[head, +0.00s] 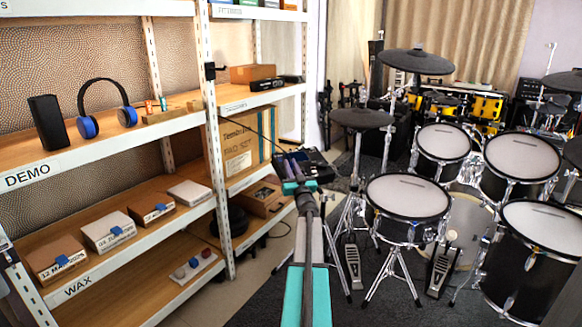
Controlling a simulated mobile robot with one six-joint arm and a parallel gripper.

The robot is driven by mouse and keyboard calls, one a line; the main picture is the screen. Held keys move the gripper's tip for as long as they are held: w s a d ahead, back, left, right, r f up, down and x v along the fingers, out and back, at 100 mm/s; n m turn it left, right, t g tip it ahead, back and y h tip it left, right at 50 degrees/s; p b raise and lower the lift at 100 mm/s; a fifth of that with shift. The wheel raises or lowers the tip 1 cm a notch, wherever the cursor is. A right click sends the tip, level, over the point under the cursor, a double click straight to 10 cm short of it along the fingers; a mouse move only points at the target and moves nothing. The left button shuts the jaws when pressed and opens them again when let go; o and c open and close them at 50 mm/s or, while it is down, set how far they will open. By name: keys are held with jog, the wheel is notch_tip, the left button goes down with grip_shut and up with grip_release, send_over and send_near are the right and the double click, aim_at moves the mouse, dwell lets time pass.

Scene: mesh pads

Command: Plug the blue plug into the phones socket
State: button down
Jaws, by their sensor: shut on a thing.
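My gripper (290,168) is at the far end of my outstretched arm, seen from behind. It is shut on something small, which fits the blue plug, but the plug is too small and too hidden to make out. A thin dark cable (250,130) runs from the shelf side toward the gripper. A dark drum module (316,166) is just beyond and right of the gripper. The phones socket cannot be made out, and I cannot tell whether the held thing touches the module.
White-framed shelves (135,140) with boxes fill the left, close beside my arm. A black speaker (48,122) stands by the headphones. A drum kit (408,196) with cymbals and stands crowds the right. Some floor (262,262) shows between shelves and drums.

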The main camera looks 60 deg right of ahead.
jog(key=shift+w+d+f+b, duration=0.1)
jog(key=shift+w+f+b, duration=0.1)
jog(key=shift+f, duration=0.3)
jog(key=shift+w+d+f+b, duration=0.1)
jog(key=shift+f+b, duration=0.1)
jog(key=shift+f, duration=0.25)
jog(key=c, duration=1.6)
grip_release()
jog(key=shift+s+a, duration=0.1)
jog(key=shift+p+v, duration=1)
jog(key=shift+v, duration=5.85)
jog(key=shift+r, duration=0.1)
